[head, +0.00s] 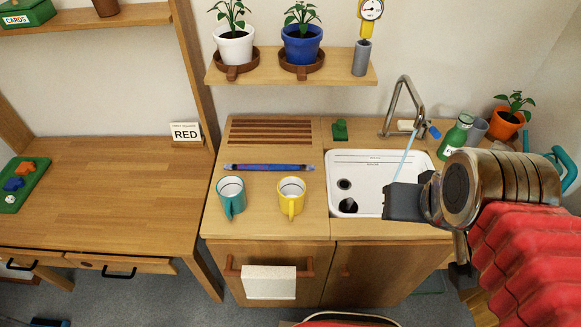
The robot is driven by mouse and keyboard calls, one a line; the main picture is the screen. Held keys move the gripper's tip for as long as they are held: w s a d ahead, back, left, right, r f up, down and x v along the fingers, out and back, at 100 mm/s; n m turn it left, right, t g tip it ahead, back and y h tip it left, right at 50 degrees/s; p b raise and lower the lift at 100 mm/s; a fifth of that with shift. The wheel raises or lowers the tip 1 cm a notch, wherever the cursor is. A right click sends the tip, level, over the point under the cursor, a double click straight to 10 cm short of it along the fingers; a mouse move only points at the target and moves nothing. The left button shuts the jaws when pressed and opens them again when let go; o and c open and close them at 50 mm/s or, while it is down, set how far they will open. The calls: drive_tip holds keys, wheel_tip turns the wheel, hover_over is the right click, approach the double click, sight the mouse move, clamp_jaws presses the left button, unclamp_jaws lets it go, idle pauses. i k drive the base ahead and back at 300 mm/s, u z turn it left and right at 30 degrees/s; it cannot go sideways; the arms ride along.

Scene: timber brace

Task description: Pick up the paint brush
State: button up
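No object is plainly recognisable as the paint brush. A long thin blue and purple item (269,167) lies across the counter behind the mugs; I cannot tell what it is. A slim pale-blue streak (404,158) slants over the sink, between the tap and my gripper; I cannot tell whether it is a handle or water. My gripper (402,201) shows as a dark grey block over the sink's right side. Its fingers cannot be made out, and whether it holds anything is unclear. My arm hides part of the right counter.
A teal mug (231,198) and a yellow mug (291,197) stand left of the white sink (375,161). A tap (402,92), a green bottle (456,136) and an orange plant pot (506,124) stand behind. A shelf (334,67) with plants hangs above. The wooden desk (110,190) is mostly clear.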

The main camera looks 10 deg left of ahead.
sight(271, 166)
drive_tip(key=k, duration=0.5)
drive_tip(key=u, duration=1.7)
drive_tip(key=i, duration=0.2)
drive_tip(key=u, duration=0.1)
